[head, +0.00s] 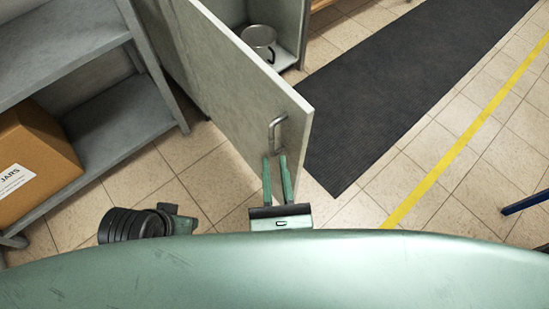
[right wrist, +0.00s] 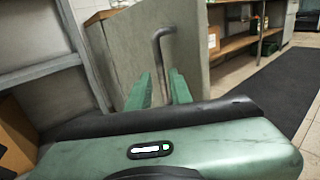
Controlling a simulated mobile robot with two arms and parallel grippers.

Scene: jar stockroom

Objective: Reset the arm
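My right gripper (head: 275,158) reaches up from the bottom middle of the head view. Its two green fingers are apart, with a clear gap between them. The grey door's handle (head: 277,131), a bent metal bar, is just beyond the fingertips. In the right wrist view the handle (right wrist: 158,48) lines up with the gap between the fingers (right wrist: 161,80); I see no finger closed on it. The cabinet door (head: 235,75) stands open. My left gripper's fingers do not show; only a dark ribbed part and a green part of me show at the lower left.
A grey shelf (head: 110,115) with a cardboard box (head: 35,160) labelled JARS stands at the left. A metal pot (head: 259,37) is inside the open cabinet. A dark floor mat (head: 400,85) and a yellow line (head: 452,150) lie on the open floor to the right.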

